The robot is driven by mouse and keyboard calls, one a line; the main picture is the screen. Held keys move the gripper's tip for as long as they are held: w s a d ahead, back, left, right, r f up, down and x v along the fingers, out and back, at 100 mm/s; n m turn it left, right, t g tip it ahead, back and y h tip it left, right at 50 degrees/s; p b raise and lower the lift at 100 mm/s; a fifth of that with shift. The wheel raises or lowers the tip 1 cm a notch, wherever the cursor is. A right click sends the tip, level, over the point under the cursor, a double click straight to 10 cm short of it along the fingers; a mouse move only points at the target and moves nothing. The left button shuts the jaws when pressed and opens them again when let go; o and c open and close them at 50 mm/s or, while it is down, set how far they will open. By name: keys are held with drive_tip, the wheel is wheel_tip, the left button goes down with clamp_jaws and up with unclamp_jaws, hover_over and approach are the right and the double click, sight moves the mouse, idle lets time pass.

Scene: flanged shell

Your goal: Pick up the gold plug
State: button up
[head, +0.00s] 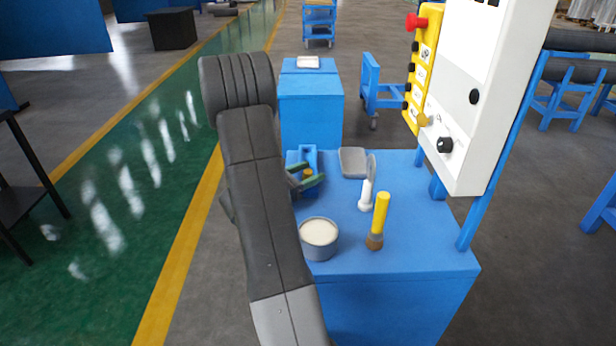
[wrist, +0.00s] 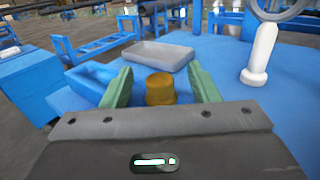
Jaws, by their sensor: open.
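The gold plug (wrist: 160,89) shows in the wrist view as a short round piece between the two green fingers of my gripper (wrist: 161,88). A gap shows on each side of it, so the fingers are open. In the head view the gold plug (head: 308,173) is small and partly covered by my gripper (head: 307,178), at the left side of the blue table top. A blue block-like holder (head: 307,155) stands just behind it; I cannot tell whether the plug touches it.
On the blue table (head: 420,235) stand a tin of white stuff (head: 318,233), a yellow-handled brush (head: 381,214), a white-handled tool (head: 366,195) and a grey tray (head: 353,162). A white panel (head: 475,90) with a yellow control box (head: 422,70) rises at the right.

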sight(308, 171)
drive_tip(key=shift+w+d, duration=0.1)
drive_tip(key=shift+d, duration=0.05)
drive_tip(key=c, duration=1)
wheel_tip(308, 171, up, 16)
drive_tip(key=p, duration=0.6)
drive_tip(key=shift+c, duration=0.2)
